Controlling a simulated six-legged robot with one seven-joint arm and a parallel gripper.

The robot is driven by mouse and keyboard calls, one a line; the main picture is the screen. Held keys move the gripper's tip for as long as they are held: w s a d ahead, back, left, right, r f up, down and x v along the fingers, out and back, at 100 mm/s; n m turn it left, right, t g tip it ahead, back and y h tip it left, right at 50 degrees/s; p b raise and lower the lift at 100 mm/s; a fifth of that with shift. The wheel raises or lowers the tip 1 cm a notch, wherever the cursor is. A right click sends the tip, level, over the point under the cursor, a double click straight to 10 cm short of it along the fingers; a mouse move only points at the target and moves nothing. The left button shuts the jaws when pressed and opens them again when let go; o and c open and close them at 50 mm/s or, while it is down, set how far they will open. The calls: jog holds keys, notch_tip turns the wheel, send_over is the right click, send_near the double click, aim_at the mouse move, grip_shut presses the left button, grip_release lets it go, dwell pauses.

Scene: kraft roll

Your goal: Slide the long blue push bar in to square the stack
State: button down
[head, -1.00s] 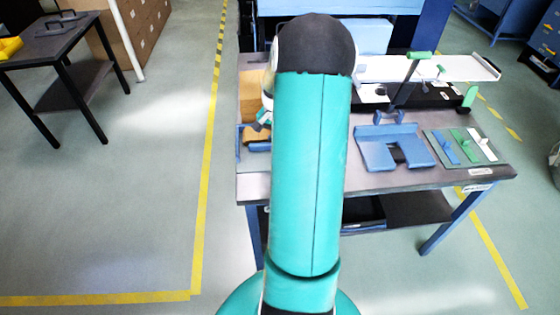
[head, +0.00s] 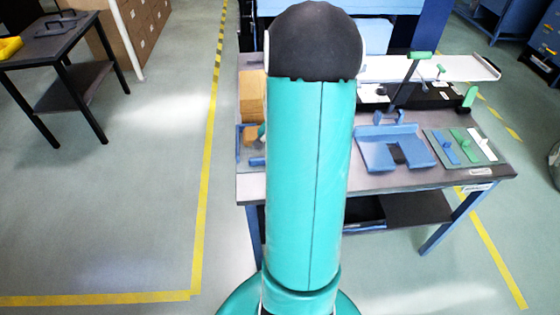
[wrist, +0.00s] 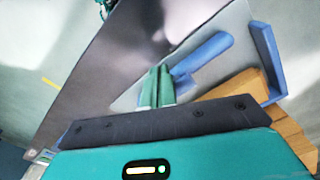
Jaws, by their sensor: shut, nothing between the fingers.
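The blue push bar (wrist: 205,56) lies on a pale plate in the wrist view. Its lower end is hidden behind the green fingers of my gripper (wrist: 157,86). The fingers are together and empty, close to that end; I cannot tell whether they touch it. The tan stack (wrist: 252,90) is to the right of the bar, beside a blue upright guide (wrist: 267,60). In the head view the stack (head: 252,97) shows at the table's left end, with a small blue piece (head: 257,161) in front of it. My arm hides most of my gripper there.
The table (head: 400,184) also holds a blue U-shaped fixture (head: 376,154), a board with blue, green and white sliders (head: 432,138), and a black device with green-tipped levers (head: 430,96). A dark side table (head: 52,36) stands at far left. The floor between is clear.

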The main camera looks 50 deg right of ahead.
notch_tip(320, 180, up, 7)
dwell(0.7)
dwell(0.4)
jog(key=w+a+r+n+t+h, duration=0.1)
jog(key=w+a+r+n, duration=0.1)
jog(key=a+r+n, duration=0.5)
jog(key=w+a+r+t, duration=0.15)
jog(key=a+r, duration=0.35)
jog(key=a, duration=0.7)
jog(key=s+a+r+n+t, duration=0.1)
jog(key=s+a+n, duration=0.1)
jog(key=a, duration=0.3)
jog(key=s+a+r+n+t, duration=0.1)
jog(key=s+a+r+n, duration=0.1)
jog(key=a+n, duration=0.2)
jog(key=s+a+r+n+t+y, duration=0.1)
jog(key=s+a+n, duration=0.1)
jog(key=a, duration=0.6)
jog(key=shift+s+r+n, duration=0.2)
jog(key=shift+r+n, duration=0.1)
jog(key=shift+n, duration=0.1)
jog(key=shift+d, duration=0.15)
